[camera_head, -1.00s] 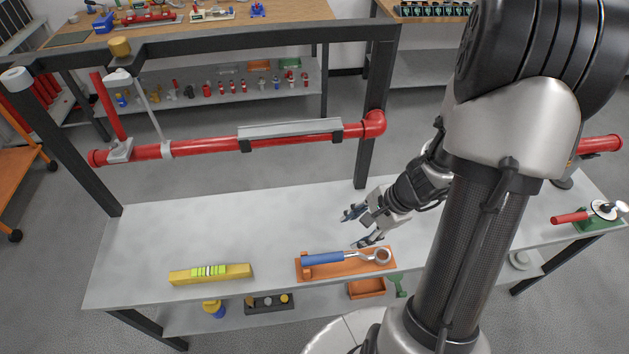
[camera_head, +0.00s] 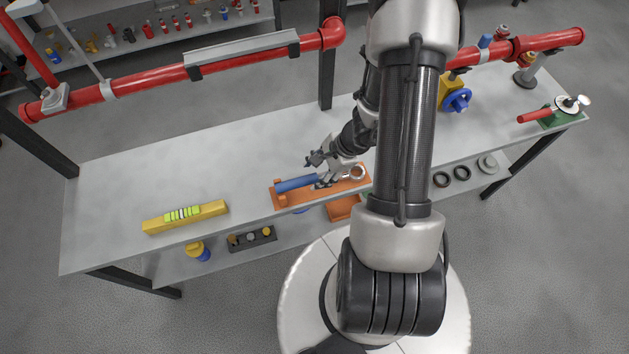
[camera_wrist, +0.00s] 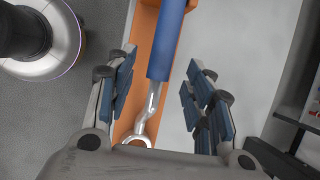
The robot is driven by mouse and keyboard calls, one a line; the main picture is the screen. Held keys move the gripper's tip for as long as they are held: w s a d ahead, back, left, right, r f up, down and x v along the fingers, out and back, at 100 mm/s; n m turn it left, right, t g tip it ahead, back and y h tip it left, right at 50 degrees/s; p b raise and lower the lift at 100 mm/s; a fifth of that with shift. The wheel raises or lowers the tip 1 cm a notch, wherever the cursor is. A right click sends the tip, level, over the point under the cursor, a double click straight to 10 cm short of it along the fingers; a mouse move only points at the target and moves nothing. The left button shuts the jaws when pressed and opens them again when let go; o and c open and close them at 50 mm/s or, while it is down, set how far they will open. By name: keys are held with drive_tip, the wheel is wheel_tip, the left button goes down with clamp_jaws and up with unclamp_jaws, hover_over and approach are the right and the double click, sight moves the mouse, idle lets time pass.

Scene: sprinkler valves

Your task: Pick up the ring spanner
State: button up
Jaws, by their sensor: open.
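The ring spanner has a blue handle (camera_head: 297,184) and a silver ring end (camera_head: 358,172). It lies on an orange holder (camera_head: 282,204) near the front edge of the grey table. My gripper (camera_head: 318,173) is over the spanner, close to where the handle meets the metal shank. In the wrist view the spanner (camera_wrist: 166,45) runs between the open blue-padded fingers of my gripper (camera_wrist: 160,100). No finger visibly touches it there, and the ring end is partly hidden behind the gripper body.
A yellow level (camera_head: 185,217) lies left on the table (camera_head: 120,190). A red pipe (camera_head: 150,83) runs along the back. A yellow and blue valve (camera_head: 456,98) and a red-handled tool on a green base (camera_head: 555,115) stand to the right. Lower-shelf parts sit below.

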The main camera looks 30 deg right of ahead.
sight(312, 177)
drive_tip(key=b+x, duration=0.2)
drive_tip(key=x, duration=0.3)
drive_tip(key=shift+f, duration=0.15)
clamp_jaws()
idle(0.4)
idle(0.5)
